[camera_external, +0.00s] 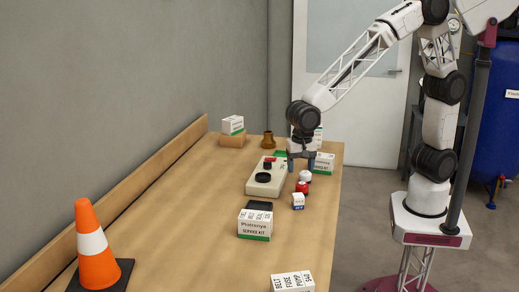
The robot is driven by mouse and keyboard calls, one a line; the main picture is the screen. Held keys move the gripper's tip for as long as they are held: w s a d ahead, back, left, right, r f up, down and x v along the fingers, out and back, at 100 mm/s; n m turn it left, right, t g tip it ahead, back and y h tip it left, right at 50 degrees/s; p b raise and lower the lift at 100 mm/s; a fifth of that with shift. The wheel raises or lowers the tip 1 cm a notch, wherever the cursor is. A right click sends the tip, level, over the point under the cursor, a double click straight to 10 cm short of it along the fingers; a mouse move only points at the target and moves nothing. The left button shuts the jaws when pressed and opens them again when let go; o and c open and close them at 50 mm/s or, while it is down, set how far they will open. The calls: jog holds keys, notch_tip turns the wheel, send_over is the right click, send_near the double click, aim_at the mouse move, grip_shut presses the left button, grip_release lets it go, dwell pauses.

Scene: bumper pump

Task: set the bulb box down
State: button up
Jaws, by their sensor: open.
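My gripper (301,163) points down over the far right part of the workbench, with its fingers apart. No box can be made out between the fingers. A small white and blue box (298,202) sits on the bench, nearer the camera than my gripper and apart from it. Its print is too small to read, so I cannot tell whether it is the bulb box. A white and green box (324,161) stands just right of the gripper. Another pale box (318,133) is partly hidden behind the gripper.
A beige control box (259,182) with a black knob lies left of the gripper, with red and white round items (303,180) beside it. A service kit box (255,226), a lettered box (292,282) and a traffic cone (95,246) are nearer. The left bench middle is clear.

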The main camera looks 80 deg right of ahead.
jog(key=s+d+r+n, duration=0.2)
jog(key=d+r, duration=0.1)
jog(key=d, duration=0.4)
jog(key=s+d+r+n+t, duration=0.1)
jog(key=s+d+r+n, duration=0.2)
jog(key=d, duration=0.5)
jog(key=s+d+r+n, duration=0.1)
jog(key=s+d+r, duration=0.1)
jog(key=d+r, duration=0.35)
jog(key=s+d+n+t, duration=0.1)
jog(key=s+d+n, duration=0.5)
jog(key=s+d, duration=1.1)
jog(key=shift+s+d+r+n+t, duration=0.25)
jog(key=shift+s+r+n+t, duration=0.05)
jog(key=shift+s+n, duration=0.15)
